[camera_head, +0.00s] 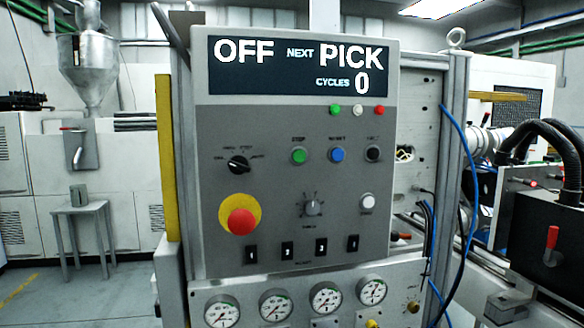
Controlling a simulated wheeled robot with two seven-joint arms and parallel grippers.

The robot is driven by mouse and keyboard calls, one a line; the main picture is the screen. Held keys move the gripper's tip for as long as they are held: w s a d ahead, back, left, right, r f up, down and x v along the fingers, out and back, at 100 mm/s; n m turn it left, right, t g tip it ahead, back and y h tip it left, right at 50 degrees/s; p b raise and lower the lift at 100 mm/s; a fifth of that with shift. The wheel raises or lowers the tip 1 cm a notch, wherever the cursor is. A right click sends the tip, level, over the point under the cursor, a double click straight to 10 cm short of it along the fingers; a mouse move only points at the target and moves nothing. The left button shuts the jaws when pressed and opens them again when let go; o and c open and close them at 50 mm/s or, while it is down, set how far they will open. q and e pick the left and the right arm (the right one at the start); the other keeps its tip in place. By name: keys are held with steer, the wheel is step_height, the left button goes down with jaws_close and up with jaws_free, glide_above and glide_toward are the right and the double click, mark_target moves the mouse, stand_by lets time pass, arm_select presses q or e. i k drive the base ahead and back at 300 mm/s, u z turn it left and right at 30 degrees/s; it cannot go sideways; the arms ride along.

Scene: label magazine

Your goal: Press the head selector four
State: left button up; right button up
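The grey control panel (270,180) faces me in the middle of the view. A row of small black selector buttons runs along its lower edge. From left to right they are the first (251,254), the second (287,249), the third (321,245) and the fourth (352,243). The digit on the fourth is too small to read surely. The display (300,68) at the top reads OFF, NEXT PICK and CYCLES 0. Neither of my grippers is in view, and nothing touches the panel.
A red emergency stop (241,222) on a yellow ring sits at the panel's left. Green (299,156) and blue (337,154) buttons, knobs and a white button (367,201) are above the row. Pressure gauges (326,298) are below it. Blue and black hoses hang at right.

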mark_target(353, 242)
steer(key=z, duration=1.4)
steer(key=i, duration=0.35)
steer(key=u, duration=1.85)
